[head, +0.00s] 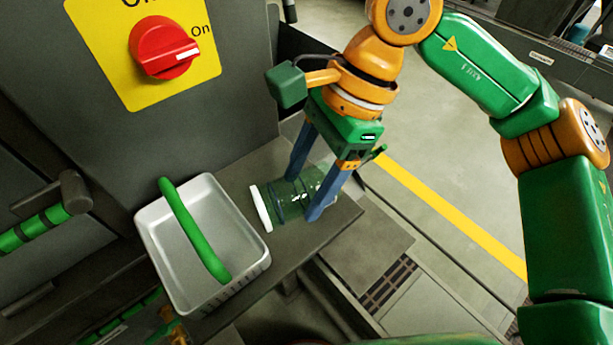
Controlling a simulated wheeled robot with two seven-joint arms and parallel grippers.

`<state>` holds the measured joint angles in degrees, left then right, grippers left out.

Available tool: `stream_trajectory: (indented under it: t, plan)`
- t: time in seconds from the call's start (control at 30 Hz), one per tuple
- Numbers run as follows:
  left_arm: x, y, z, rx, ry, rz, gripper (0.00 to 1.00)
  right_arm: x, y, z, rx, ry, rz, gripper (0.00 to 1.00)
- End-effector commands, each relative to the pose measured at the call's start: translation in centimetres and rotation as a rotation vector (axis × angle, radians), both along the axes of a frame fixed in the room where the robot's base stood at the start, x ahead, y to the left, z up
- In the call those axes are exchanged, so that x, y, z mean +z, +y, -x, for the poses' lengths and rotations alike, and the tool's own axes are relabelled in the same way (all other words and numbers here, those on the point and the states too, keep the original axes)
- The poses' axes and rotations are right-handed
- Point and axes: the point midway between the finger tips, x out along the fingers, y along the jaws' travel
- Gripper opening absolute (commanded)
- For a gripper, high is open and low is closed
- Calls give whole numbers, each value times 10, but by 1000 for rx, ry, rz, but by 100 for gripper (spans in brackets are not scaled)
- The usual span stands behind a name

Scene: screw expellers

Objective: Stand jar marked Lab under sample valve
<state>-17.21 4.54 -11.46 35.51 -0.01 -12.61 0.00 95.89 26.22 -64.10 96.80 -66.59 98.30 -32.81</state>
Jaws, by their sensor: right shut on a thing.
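A clear glass jar with a white lid (283,200) lies on its side in the picture, over the grey ledge, its lid pointing left. My right gripper (307,190) is shut on the jar, with one blue finger on each side of its body. I cannot tell whether the jar touches the ledge. No Lab marking can be read on it from here. The sample valve cannot be made out for certain. My left gripper is not in view.
A white basket with a green handle (151,246) stands on the ledge (232,177) left of the jar. A red rotary switch (165,47) on a yellow plate, set by On, is on the grey cabinet. A green-gripped lever (42,225) sticks out at the left. Open floor lies right.

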Motion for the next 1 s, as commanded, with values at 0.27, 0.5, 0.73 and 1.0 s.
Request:
stream_trajectory:
  t: [0.27, 0.5, 0.73, 1.0]
  plan:
    - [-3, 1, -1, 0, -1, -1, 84, -2, 0, 0, 0, 0, 0, 98]
    - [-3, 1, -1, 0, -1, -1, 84, -2, 0, 0, 0, 0, 0, 98]
    - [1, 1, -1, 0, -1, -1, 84, 20, -7, -4, -5, -1, 0, 98]
    - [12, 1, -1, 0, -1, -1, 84, 85, -32, -13, -3, -1, -2, 98]
